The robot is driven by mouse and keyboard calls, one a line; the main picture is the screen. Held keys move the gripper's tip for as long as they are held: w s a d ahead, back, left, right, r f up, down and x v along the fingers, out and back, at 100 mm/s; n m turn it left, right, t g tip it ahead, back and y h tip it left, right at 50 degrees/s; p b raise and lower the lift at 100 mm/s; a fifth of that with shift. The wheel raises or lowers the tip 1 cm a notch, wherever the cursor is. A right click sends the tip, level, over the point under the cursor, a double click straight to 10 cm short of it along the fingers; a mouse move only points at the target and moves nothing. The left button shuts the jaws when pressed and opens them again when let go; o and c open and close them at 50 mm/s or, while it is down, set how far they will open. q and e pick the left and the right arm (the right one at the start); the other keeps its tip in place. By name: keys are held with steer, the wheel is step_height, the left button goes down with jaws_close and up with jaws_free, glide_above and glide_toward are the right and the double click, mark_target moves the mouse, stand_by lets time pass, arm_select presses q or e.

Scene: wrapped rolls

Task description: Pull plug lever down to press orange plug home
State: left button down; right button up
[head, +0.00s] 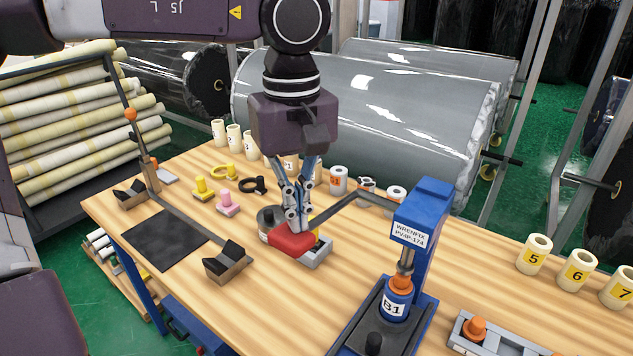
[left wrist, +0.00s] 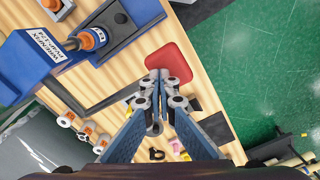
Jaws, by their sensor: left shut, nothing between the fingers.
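The blue press (head: 420,225) stands at the right of the table. Its dark plug lever (head: 338,207) runs left to a red paddle (head: 291,244), which also shows in the left wrist view (left wrist: 172,65). My left gripper (head: 296,226) is shut and empty, pointing down with its fingertips at the red paddle; I cannot tell whether they touch. The orange plug (head: 401,283) sits in the top of a blue-banded roll marked B1 (head: 395,304), under the press's metal rod. The plug also shows in the left wrist view (left wrist: 87,41). My right gripper is not in view.
A grey tray (head: 505,340) with another orange plug (head: 474,327) lies at front right. Numbered cream rolls (head: 578,270) stand at the right. Yellow and pink pieces (head: 228,205), a black mat (head: 165,240) and a roll stand (head: 228,262) lie left of my gripper.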

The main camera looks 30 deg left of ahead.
arm_select(q)
step_height(320, 180, up, 11)
steer(key=p, duration=0.9)
steer(key=shift+r, duration=0.2)
stand_by(0.4)
